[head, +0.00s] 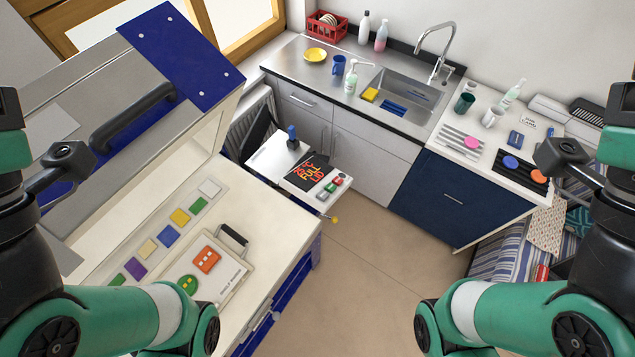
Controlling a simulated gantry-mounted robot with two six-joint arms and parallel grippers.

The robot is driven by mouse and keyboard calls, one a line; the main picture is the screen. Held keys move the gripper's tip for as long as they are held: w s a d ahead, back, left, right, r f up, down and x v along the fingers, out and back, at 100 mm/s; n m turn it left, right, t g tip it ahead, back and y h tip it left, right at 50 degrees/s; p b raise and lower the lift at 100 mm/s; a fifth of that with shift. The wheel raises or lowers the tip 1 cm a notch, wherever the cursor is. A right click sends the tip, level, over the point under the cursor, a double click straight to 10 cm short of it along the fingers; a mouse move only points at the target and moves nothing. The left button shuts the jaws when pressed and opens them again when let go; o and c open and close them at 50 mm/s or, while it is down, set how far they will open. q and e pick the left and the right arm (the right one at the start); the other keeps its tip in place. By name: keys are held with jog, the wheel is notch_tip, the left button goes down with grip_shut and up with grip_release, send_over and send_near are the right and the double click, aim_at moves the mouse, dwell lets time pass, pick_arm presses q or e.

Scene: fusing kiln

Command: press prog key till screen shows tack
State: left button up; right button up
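A small controller panel (291,179) stands in mid-view between the kiln and the sink counter. Its black screen (311,172) shows orange text, slanted in the picture; one line reads FULL, and the other lines are hard to read. A row of small coloured keys (331,187), red and green among them, lies along its right side. Their labels are too small to read, so I cannot tell which is prog. My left gripper (10,107) is at the left edge and my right gripper (622,104) at the right edge. Both are cut off, with fingers not clearly visible, far from the keys.
The kiln (170,80) has its lid raised at left, with a black handle. Coloured glass squares and a board (217,268) lie on the pale top before it. A counter with a sink (405,98) stands behind. The floor (372,255) right of the panel is clear.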

jog(key=shift+c, duration=0.3)
dwell(0.4)
grip_shut()
dwell(1.5)
